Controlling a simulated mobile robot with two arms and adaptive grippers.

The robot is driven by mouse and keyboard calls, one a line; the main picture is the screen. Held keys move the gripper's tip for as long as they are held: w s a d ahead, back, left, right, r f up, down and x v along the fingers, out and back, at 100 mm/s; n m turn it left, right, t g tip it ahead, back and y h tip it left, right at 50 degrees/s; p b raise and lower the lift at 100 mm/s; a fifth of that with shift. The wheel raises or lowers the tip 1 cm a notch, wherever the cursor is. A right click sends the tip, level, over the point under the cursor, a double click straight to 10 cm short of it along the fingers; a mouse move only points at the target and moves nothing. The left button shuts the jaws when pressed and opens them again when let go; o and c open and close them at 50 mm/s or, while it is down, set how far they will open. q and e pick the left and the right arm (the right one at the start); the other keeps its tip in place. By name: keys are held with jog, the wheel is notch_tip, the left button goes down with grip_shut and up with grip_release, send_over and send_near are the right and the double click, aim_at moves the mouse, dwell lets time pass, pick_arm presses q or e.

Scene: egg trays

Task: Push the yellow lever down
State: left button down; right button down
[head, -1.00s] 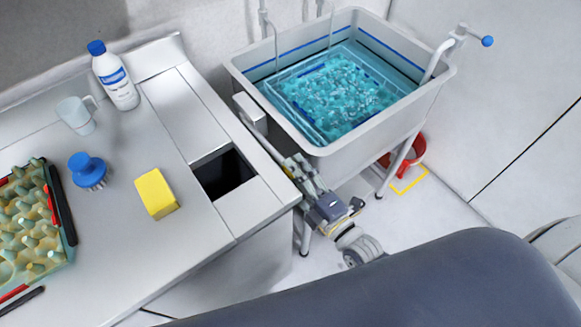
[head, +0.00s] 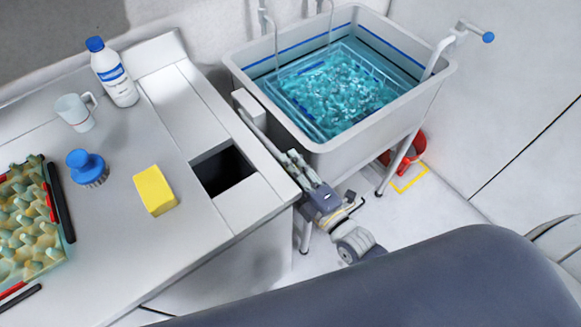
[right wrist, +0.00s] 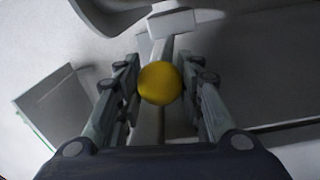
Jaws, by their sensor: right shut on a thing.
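My right gripper (head: 293,158) is beside the sink's near left leg, at the end of a thin grey bar. In the right wrist view, the lever's round yellow knob (right wrist: 160,83) sits between the two fingers of my right gripper (right wrist: 160,88), which are shut on it. The lever's grey bar (head: 262,134) runs down and right from a small white box (head: 246,103) on the sink's left side. In the head view the fingers hide the yellow knob. My left gripper is not in view.
A grey sink (head: 395,118) holds blue water and a clear basket (head: 297,107). The counter (head: 120,230), with a square hole (head: 222,171), stands close left of my right gripper. It carries a yellow sponge (head: 155,191), brush (head: 87,168), mug (head: 74,112) and bottle (head: 115,75). A red bucket (head: 418,147) is underneath.

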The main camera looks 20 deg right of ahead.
jog(key=shift+f+t+b, duration=0.4)
jog(key=shift+f+b, duration=0.75)
jog(key=shift+b, duration=0.05)
jog(key=shift+s, duration=0.1)
jog(key=c, duration=1.1)
grip_release()
jog(key=v, duration=1.2)
jog(key=shift+f, duration=0.1)
